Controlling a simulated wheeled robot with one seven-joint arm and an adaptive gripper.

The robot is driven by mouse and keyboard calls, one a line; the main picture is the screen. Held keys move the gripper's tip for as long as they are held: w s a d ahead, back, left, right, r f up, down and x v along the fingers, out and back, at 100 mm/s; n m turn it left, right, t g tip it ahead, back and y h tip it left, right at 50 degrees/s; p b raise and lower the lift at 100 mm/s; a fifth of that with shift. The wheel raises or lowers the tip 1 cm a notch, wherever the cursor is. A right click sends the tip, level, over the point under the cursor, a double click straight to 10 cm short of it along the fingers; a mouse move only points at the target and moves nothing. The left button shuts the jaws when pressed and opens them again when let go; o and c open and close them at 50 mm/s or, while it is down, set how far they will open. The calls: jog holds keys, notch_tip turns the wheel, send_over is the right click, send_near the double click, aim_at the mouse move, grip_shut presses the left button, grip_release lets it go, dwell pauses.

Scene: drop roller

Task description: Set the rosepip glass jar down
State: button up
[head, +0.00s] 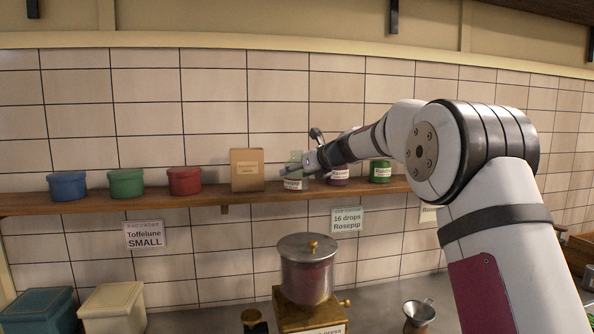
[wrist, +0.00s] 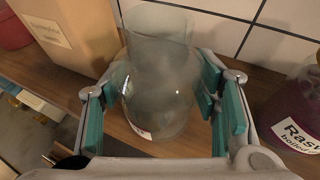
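The rosepip glass jar (wrist: 160,95) is clear glass with a narrower neck and a white label low on its front. In the head view the jar (head: 293,184) is at the wooden shelf, between the cardboard box and a dark red jar. Its base appears to rest on the shelf board (head: 230,196). My gripper (wrist: 162,85) is around the jar, with its teal finger pads on either side. The fingers are spread wide, with a narrow gap visible at the left. Contact at the right side is hard to tell. In the head view the gripper partly covers the jar.
A cardboard box (head: 246,170) stands close to the left of the jar, and a dark red labelled jar (head: 339,176) to the right. A green jar (head: 380,172) and red, green and blue tubs share the shelf. A press (head: 306,270) stands below.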

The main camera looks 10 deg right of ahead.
jog(key=o, duration=0.4)
jog(key=shift+c, duration=0.2)
jog(key=shift+s+r, duration=0.1)
jog(key=shift+r, duration=0.15)
jog(key=v, duration=1.1)
jog(key=shift+s+d+b, duration=0.2)
jog(key=shift+s+b, duration=0.2)
